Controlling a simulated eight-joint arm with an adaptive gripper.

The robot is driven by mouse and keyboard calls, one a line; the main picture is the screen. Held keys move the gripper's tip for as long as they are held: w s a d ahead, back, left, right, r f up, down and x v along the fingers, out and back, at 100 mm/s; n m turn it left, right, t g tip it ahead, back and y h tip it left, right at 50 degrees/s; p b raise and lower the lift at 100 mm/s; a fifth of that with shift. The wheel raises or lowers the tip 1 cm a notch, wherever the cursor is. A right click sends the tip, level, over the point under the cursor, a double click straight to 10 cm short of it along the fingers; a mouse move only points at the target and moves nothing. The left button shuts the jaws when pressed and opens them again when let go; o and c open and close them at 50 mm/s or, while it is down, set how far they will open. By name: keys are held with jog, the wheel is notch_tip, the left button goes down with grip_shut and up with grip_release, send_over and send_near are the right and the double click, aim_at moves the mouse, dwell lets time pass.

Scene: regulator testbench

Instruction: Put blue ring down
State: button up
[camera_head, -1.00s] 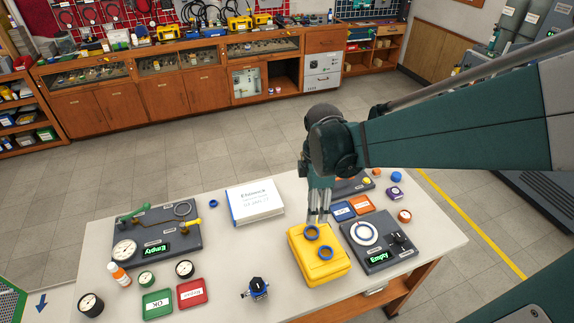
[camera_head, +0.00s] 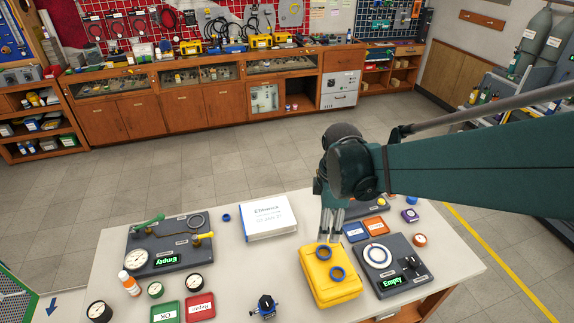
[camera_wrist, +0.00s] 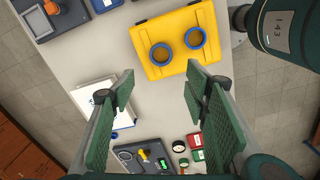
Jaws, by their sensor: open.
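Two blue rings lie on the yellow case: one nearer my gripper (camera_head: 323,253) and one in front of it (camera_head: 338,272). In the wrist view these rings show side by side on the yellow case (camera_wrist: 147,70), ahead of my fingertips. A third blue ring (camera_head: 226,217) lies on the table left of the white manual (camera_head: 268,219); it also shows in the wrist view (camera_wrist: 114,135). My gripper (camera_head: 332,236) is at the back edge of the yellow case (camera_head: 325,297) in the head view. In the wrist view my gripper (camera_wrist: 160,90) is open, with nothing between its fingers.
A dark panel with a dial (camera_head: 392,278) stands right of the case, with blue and orange trays (camera_head: 355,232) behind it. A gauge panel (camera_head: 160,238), small gauges and green and red trays (camera_head: 200,305) are at the left.

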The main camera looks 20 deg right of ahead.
jog(key=s+a+r+m+t, duration=0.3)
jog(key=r+m, duration=0.2)
jog(key=m, duration=0.2)
jog(key=s+a+r+m+t, duration=0.3)
jog(key=r+m, duration=0.3)
jog(key=m, duration=0.1)
jog(key=shift+r+t, duration=0.2)
jog(key=shift+t, duration=0.2)
